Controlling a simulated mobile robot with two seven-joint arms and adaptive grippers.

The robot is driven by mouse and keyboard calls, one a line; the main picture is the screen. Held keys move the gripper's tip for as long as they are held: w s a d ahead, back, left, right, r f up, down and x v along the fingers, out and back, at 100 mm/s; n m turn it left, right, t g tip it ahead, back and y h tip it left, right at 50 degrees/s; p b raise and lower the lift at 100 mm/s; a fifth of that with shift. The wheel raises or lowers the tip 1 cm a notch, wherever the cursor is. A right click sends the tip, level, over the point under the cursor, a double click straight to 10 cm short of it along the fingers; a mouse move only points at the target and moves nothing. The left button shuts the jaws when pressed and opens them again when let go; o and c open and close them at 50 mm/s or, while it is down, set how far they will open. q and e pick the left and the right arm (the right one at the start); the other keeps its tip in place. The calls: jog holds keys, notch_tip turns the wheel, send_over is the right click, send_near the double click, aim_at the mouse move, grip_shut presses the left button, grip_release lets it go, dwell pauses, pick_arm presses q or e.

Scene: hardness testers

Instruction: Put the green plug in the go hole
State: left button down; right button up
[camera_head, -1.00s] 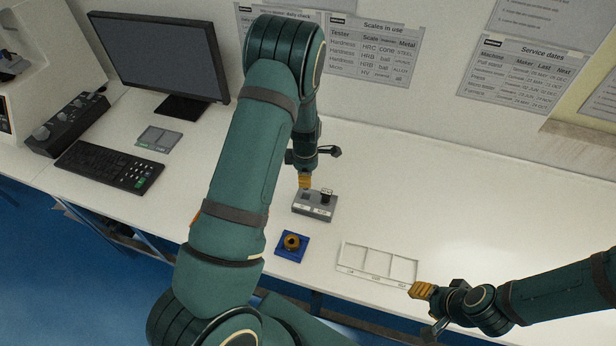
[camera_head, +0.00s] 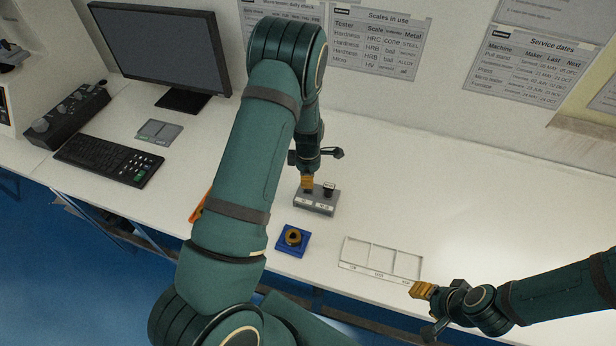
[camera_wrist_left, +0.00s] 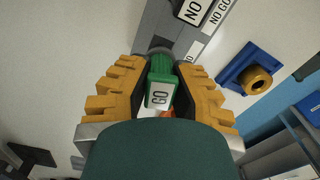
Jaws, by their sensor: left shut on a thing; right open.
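The green plug (camera_wrist_left: 160,90), labelled GO, is between the yellow fingers of my left gripper (camera_wrist_left: 160,98) in the left wrist view. The gripper is shut on it. In the head view my left gripper (camera_head: 307,184) points down at the left side of the grey gauge block (camera_head: 316,207). The plug's far end meets the block (camera_wrist_left: 156,18) at its left hole; how deep it sits is hidden. A dark NO GO plug (camera_head: 329,188) stands in the block's right side. My right gripper (camera_head: 422,290) is open and empty near the front edge.
A blue block with a brass ring (camera_head: 292,239) lies in front of the gauge block. A white tray (camera_head: 343,263) with three compartments is to its right. A keyboard (camera_head: 108,159) and monitor (camera_head: 155,45) stand left. The bench to the right is clear.

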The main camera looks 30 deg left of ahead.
pick_arm(q)
jog(key=shift+f+b, duration=1.15)
jog(key=shift+f, duration=0.4)
pick_arm(e)
jog(key=shift+f, duration=1.15)
pick_arm(q)
jog(key=c, duration=0.9)
grip_release()
jog(key=shift+r, duration=0.1)
notch_tip(320, 180, up, 12)
